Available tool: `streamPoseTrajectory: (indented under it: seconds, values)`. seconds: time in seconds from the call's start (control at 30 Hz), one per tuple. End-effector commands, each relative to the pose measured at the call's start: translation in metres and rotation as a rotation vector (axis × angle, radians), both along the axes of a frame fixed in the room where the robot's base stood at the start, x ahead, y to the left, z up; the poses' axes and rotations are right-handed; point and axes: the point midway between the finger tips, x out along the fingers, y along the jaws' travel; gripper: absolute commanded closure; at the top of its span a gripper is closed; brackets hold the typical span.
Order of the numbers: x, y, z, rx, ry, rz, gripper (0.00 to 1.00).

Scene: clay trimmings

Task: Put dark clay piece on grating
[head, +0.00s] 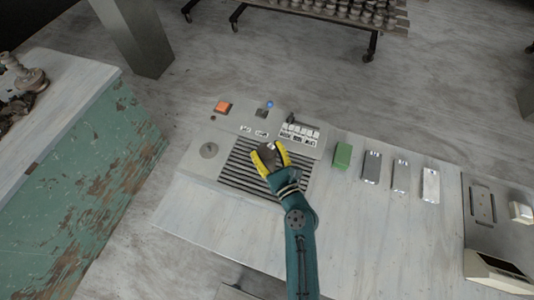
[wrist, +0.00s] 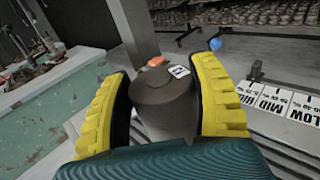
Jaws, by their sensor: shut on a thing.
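My gripper (head: 268,160) has yellow ridged fingers and is over the dark slatted grating (head: 240,177) of the grey panel in the head view. In the wrist view the fingers of my gripper (wrist: 166,105) are shut on the dark clay piece (wrist: 165,108), a dark grey-brown rounded lump with one finger on each side. The clay piece (head: 267,153) also shows between the fingers in the head view. I cannot tell whether its underside touches the grating, as the fingers and wrist hide it.
A green block (head: 342,156) and several grey and white blocks (head: 401,175) stand to the right. The bench front (head: 220,220) is clear.

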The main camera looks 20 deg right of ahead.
Motion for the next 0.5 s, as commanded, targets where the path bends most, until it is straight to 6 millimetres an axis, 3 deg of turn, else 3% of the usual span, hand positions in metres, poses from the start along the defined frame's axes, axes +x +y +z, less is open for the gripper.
streamPoseTrajectory:
  seconds: [0.37,0.4,0.5]
  values:
    - [0.0013,-0.0009,-0.0035,-0.003,-0.008,-0.001,0.79]
    - [0.0004,-0.0003,-0.005,-0.002,-0.003,0.0,0.3]
    - [0.0004,-0.0003,-0.0049,-0.002,-0.002,0.0,0.11]
